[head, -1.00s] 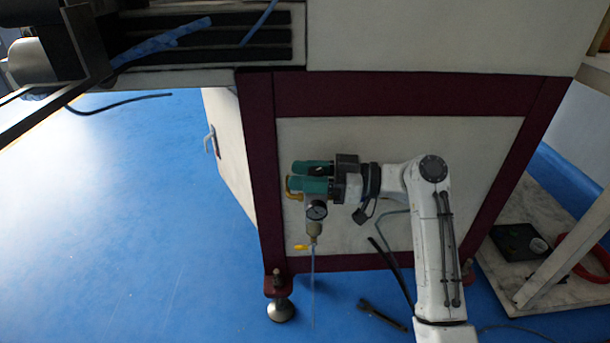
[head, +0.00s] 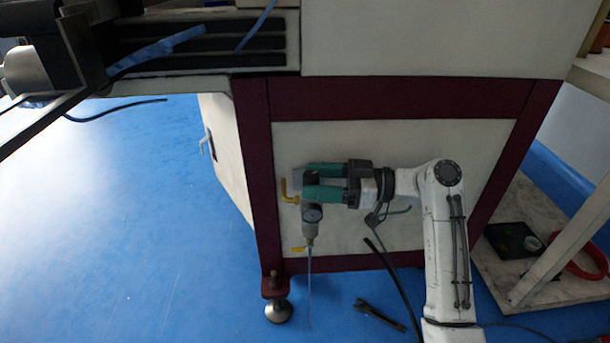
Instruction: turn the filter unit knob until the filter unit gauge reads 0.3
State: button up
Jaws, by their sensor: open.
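The filter unit (head: 309,229) hangs on the pale side panel of the machine, with a yellow inlet at its upper left and a yellow drain valve (head: 298,249) at its bottom. Its small round gauge (head: 312,213) faces the camera; the needle is too small to read. My gripper (head: 308,181) has two teal fingers, open and pointing left, one above the other in the picture. They are at the top of the filter unit. A grey part of the unit, likely the knob (head: 297,178), shows at the fingertips; I cannot tell whether they touch it.
A dark red frame (head: 390,102) surrounds the panel, with a levelling foot (head: 278,311) below left. A black tool (head: 379,314) lies on the blue floor. A low shelf with a red ring (head: 590,262) stands right. The floor at left is clear.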

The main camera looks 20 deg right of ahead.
jog(key=p+v, duration=0.1)
jog(key=v, duration=0.5)
jog(key=shift+d+r+p, duration=0.1)
jog(key=shift+d+p, duration=0.05)
jog(key=shift+p, duration=0.2)
jog(key=shift+s+d, duration=0.35)
jog(key=shift+d, duration=0.3)
jog(key=shift+c, duration=0.2)
